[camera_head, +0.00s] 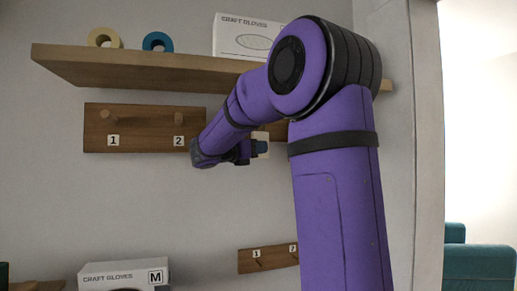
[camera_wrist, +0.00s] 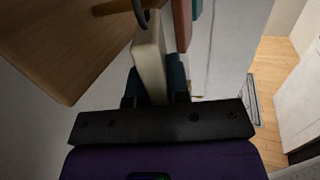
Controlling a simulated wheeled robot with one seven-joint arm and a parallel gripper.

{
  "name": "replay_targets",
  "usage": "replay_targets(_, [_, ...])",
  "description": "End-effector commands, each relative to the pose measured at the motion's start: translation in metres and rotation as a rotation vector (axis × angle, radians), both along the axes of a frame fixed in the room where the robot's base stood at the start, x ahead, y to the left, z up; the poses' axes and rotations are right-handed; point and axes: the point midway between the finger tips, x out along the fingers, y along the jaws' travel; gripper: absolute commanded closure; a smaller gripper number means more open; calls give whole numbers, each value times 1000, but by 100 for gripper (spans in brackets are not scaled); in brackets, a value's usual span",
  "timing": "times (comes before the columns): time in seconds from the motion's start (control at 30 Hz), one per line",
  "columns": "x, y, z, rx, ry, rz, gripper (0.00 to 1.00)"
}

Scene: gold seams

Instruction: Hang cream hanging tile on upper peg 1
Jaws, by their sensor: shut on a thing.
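The cream hanging tile (camera_wrist: 150,62) is held between the two teal fingers of my gripper (camera_wrist: 156,88) in the wrist view. A dark loop (camera_wrist: 140,12) shows at its far end. In the head view my gripper (camera_head: 256,147) is right of the upper peg rail (camera_head: 145,140), with a cream edge of the tile (camera_head: 263,137) showing beside it. Upper peg 1 (camera_head: 106,115) is on the left of that rail, above a label "1", and looks bare. Upper peg 2 (camera_head: 179,118) is to its right. My arm hides part of the wall behind.
A shelf (camera_head: 140,68) above holds a cream ring (camera_head: 104,37), a teal ring (camera_head: 158,41) and a glove box (camera_head: 250,38). A lower peg rail (camera_head: 268,261) is below. In the wrist view a reddish-brown piece (camera_wrist: 182,24) hangs close right of the tile. A wooden surface (camera_wrist: 60,40) lies left.

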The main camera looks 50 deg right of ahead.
Motion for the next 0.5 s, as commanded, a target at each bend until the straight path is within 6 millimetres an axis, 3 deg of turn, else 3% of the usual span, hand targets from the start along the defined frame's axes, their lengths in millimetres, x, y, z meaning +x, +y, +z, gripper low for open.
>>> replay_targets(0.5, [7, -4, -6, 0, -1, 0, 100])
